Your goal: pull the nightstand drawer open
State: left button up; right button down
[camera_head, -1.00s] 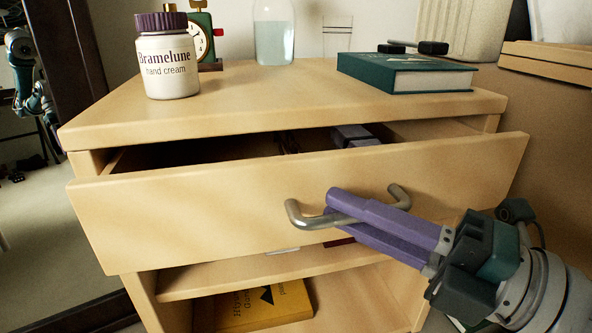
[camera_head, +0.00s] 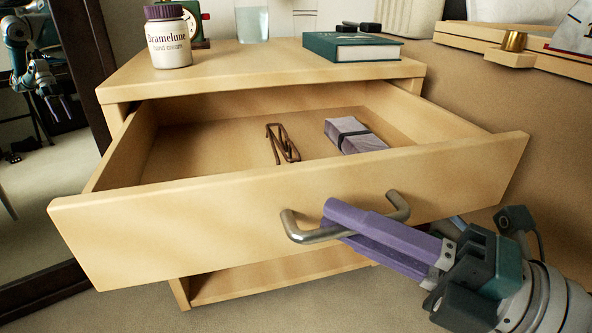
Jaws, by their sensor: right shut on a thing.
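The wooden nightstand (camera_head: 255,73) stands in the middle. Its drawer (camera_head: 170,233) is pulled well out toward me, and its inside shows. A bent metal handle (camera_head: 299,234) is on the drawer front. My right gripper (camera_head: 338,219) comes in from the right, with its purple fingers shut around the handle bar. In the drawer lie a dark brown wire-like item (camera_head: 283,146) and a banded purple-grey bundle (camera_head: 353,136). My left gripper is not directly in view.
On the nightstand top stand a hand cream jar (camera_head: 169,40), a green clock (camera_head: 192,20), a glass of liquid (camera_head: 252,22) and a green book (camera_head: 350,46). A dark-framed mirror (camera_head: 92,60) stands at left, reflecting a robot arm. Wooden rails (camera_head: 470,40) are at right.

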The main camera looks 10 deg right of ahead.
jog(key=c, duration=0.9)
grip_release()
jog(key=p+v, duration=0.2)
jog(key=v, duration=0.8)
jog(key=shift+w, duration=0.1)
